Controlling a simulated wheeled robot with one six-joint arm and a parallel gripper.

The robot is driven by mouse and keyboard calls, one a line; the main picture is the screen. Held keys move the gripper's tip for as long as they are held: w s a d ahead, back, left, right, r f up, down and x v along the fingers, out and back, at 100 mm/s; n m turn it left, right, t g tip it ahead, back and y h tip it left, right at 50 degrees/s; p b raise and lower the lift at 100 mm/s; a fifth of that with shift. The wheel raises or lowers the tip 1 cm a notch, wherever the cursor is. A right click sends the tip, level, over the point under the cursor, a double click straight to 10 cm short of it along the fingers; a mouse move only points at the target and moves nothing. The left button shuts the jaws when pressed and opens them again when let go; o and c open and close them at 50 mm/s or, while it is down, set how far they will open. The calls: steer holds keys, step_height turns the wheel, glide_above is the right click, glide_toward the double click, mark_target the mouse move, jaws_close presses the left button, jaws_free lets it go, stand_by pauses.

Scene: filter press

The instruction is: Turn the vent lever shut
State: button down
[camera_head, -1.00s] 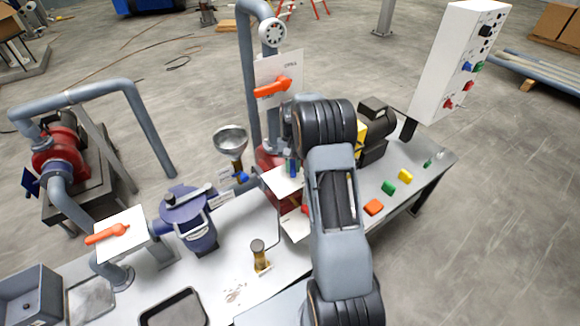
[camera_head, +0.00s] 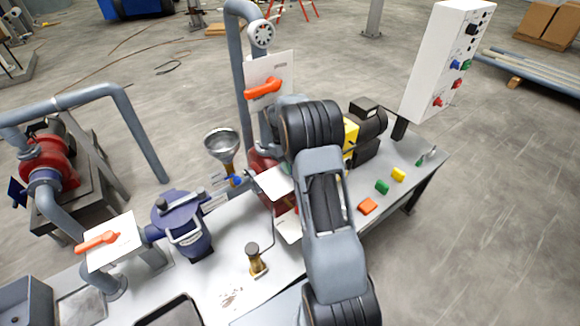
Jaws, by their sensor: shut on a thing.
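An orange lever (camera_head: 263,89) sits on a white plate (camera_head: 283,69) on the upright grey pipe at the back; it lies nearly level, tilted slightly up to the right. A second orange lever (camera_head: 97,242) lies nearly level on another white plate (camera_head: 121,248) at the left. A small blue handle (camera_head: 234,180) is below the metal funnel (camera_head: 222,143). I cannot read which one is the vent. My arm reaches up over the right half of the bench, and its upper end hides the area behind it. My gripper and whatever it touches are hidden behind my arm.
A blue-grey lidded vessel (camera_head: 186,222) and a brass-coloured post (camera_head: 255,258) stand on the bench (camera_head: 225,265). A white control box (camera_head: 444,58) stands at the back right, beside a dark motor (camera_head: 368,128).

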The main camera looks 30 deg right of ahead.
steer(key=shift+w, duration=0.1)
stand_by(0.3)
steer(key=c, duration=1)
jaws_free()
steer(key=shift+o, duration=0.2)
steer(key=shift+r, duration=0.1)
steer(key=shift+r+b, duration=0.25)
steer(key=shift+b, duration=0.05)
steer(key=r, duration=0.1)
steer(key=r+b, duration=0.1)
steer(key=shift+s+r, duration=0.2)
steer(key=shift+r, duration=0.15)
steer(key=s+a+r+b, duration=0.3)
steer(key=s+r, duration=0.6)
steer(key=s, duration=0.4)
steer(key=shift+a+r+b, duration=0.3)
steer(key=shift+a, duration=0.25)
